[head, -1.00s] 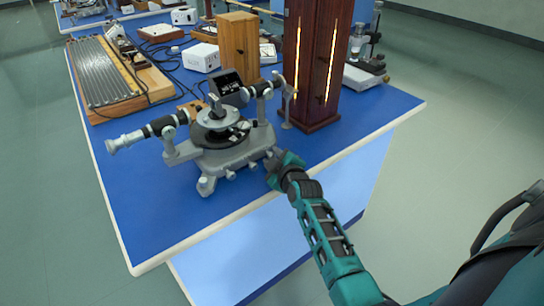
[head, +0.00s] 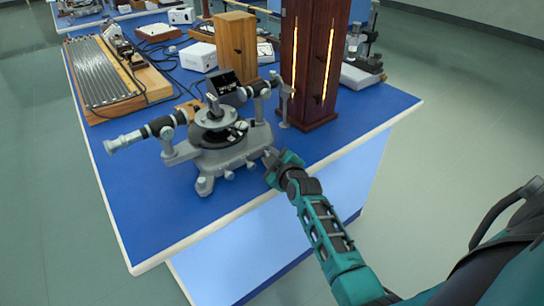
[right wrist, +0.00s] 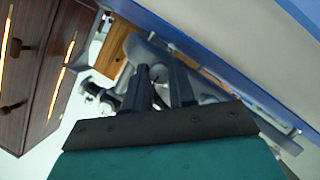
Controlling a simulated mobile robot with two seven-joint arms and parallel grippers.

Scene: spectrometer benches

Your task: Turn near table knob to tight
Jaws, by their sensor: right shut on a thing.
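The grey spectrometer (head: 232,158) stands on the blue-topped near table (head: 140,215), with its two telescope arms and round central stage. Small grey knobs (head: 229,174) stick out along the front of its base. My right gripper (head: 272,158) is at the base's right front corner, shut on a small knob there, which the gripper mostly hides. In the right wrist view, the two dark fingers (right wrist: 162,74) reach to the grey spectrometer body (right wrist: 150,52), and the knob between them is hard to make out. My left gripper is not in view.
A tall dark wooden lamp housing (head: 310,80) with glowing slits stands close behind the spectrometer's right side. A wooden block (head: 236,48), a white box (head: 198,57) and a ridged board (head: 103,72) stand farther back. The table's front left is bare.

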